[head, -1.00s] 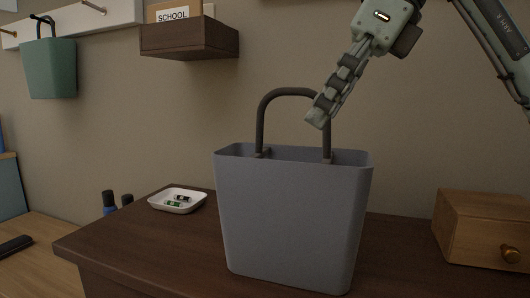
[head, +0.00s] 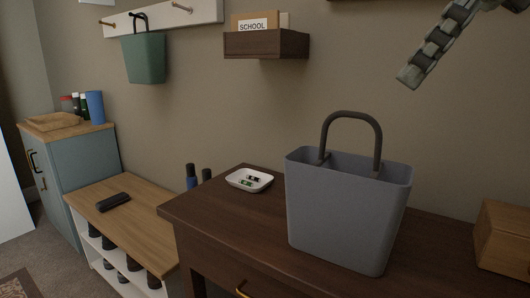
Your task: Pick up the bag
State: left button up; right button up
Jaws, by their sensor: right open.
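A grey bag (head: 345,212) with a dark arched handle (head: 352,117) stands upright on a dark wooden cabinet top (head: 225,208). A smaller green bag (head: 144,59) hangs from a peg on the wall rail at the upper left. My right gripper (head: 408,78) is at the upper right, above and to the right of the grey bag's handle and apart from it. It is open and holds nothing that I can see. My left gripper is not in view.
A white dish (head: 249,180) with small batteries sits left of the grey bag. A wooden box (head: 503,238) stands to its right. A wall shelf (head: 267,44) with a SCHOOL sign hangs above. A low bench (head: 140,222) and blue cabinet (head: 85,165) are at left.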

aim_at(346, 210)
jog(key=k, duration=1.25)
